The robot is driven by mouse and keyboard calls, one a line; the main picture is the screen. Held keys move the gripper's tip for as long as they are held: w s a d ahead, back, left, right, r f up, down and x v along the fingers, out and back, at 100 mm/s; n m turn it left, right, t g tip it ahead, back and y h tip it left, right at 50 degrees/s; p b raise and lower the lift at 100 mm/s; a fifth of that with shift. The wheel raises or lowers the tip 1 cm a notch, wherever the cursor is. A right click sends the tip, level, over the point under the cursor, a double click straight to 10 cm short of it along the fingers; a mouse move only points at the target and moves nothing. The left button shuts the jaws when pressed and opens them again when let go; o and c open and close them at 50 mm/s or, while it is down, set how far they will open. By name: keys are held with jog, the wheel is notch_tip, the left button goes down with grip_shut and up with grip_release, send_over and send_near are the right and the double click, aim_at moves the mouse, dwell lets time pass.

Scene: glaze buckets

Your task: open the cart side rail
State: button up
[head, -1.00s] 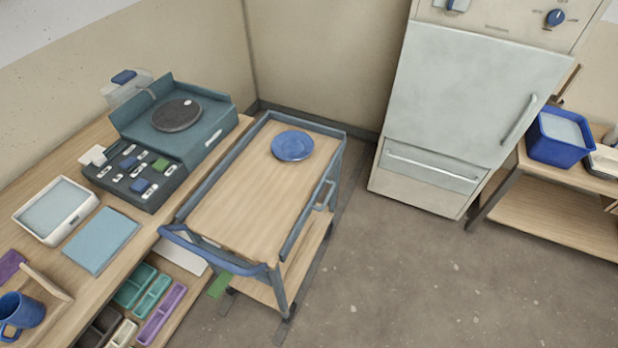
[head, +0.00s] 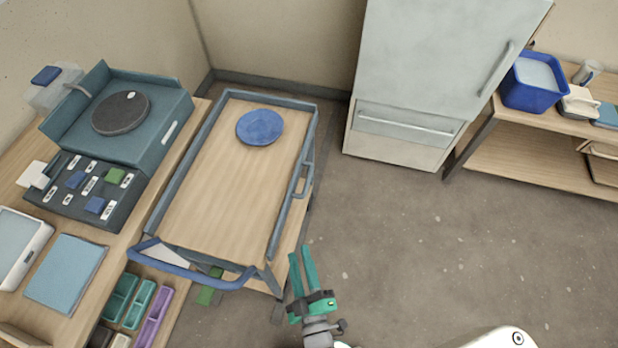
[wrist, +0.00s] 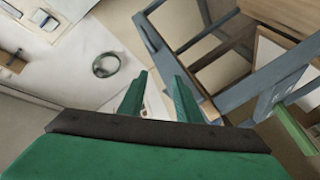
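The cart (head: 215,195) has a wood top framed by blue-grey rails. Its right side rail (head: 290,200) runs along the edge of the top and looks closed, with a small handle (head: 302,181) on its outer face. A blue plate (head: 260,127) lies near the far end of the top. My green gripper (head: 302,252) is open and empty, in front of the cart's near right corner and apart from the rail. In the wrist view my gripper (wrist: 160,82) has its fingers apart, with blue-grey cart bars (wrist: 250,90) to the right.
A blue push bar (head: 190,272) curves out at the cart's near end. A workbench (head: 120,230) with a turntable unit (head: 125,112) stands close on the left. A fridge (head: 430,75) and a shelf table (head: 560,165) stand at the back right. The floor right of the cart is clear.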

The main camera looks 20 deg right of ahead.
aim_at(308, 178)
jog(key=w+d+n, duration=0.2)
jog(key=w+d, duration=0.1)
jog(key=w, duration=0.4)
jog(key=w+d+n+h, duration=0.1)
jog(key=w+d, duration=0.3)
jog(key=w, duration=0.4)
jog(key=w+d+f+n+t+h, duration=0.1)
jog(key=w+d+n, duration=0.1)
jog(key=w, duration=0.6)
jog(key=shift+w+d+n, duration=0.1)
jog(key=shift+d+n, duration=0.3)
jog(key=shift+d, duration=0.25)
jog(key=shift+c, duration=0.3)
grip_shut()
